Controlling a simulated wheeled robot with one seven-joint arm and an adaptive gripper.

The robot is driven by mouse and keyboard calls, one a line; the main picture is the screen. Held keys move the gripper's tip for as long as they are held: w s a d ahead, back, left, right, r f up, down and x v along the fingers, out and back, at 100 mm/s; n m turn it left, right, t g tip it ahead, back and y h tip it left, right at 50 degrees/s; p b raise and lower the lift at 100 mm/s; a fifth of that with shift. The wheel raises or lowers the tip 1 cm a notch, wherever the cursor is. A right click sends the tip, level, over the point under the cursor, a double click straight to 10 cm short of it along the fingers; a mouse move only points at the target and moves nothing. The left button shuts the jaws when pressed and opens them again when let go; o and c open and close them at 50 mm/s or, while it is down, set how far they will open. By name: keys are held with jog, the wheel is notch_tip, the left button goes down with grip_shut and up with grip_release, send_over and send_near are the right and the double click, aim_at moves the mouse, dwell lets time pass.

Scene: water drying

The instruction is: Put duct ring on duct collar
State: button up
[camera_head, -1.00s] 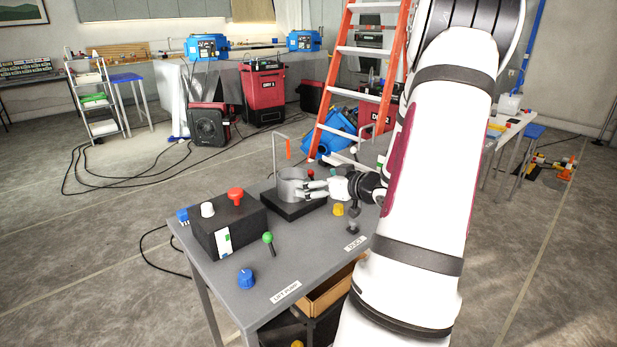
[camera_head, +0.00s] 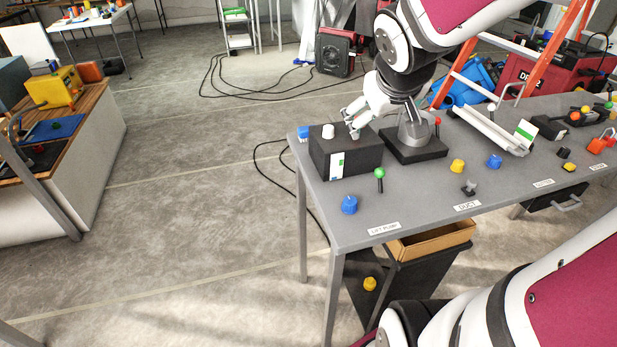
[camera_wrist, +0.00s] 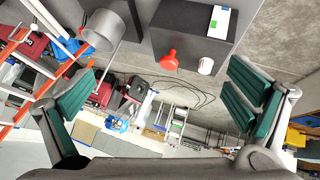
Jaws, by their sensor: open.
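A grey metal cylinder (camera_head: 414,135), which looks like the duct collar, stands upright on a black base plate (camera_head: 412,154) on the table. It also shows at the upper left of the wrist view (camera_wrist: 108,28). I cannot pick out a separate duct ring; whether one sits on the cylinder is unclear. My gripper (camera_head: 354,118) is open and empty, left of the cylinder and close over the black box. In the wrist view, its green-padded fingers (camera_wrist: 163,85) are spread wide, with the box's red knob (camera_wrist: 170,60) between them in the picture. My arm partly hides the cylinder.
The black box (camera_head: 345,160) carries a white knob (camera_head: 327,131). A green-topped lever (camera_head: 379,174), blue knob (camera_head: 349,204) and yellow knob (camera_head: 457,166) stand on the grey table (camera_head: 420,196). The table's left edge is near the box.

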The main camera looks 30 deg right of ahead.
jog(key=s+a+f+n+g+y, duration=0.1)
jog(key=s+a+y, duration=0.4)
jog(key=s+a, duration=1.2)
jog(key=a+n+g, duration=0.1)
jog(key=a+g, duration=0.1)
jog(key=a, duration=0.1)
jog(key=shift+a, duration=0.15)
jog(key=shift+s, duration=0.1)
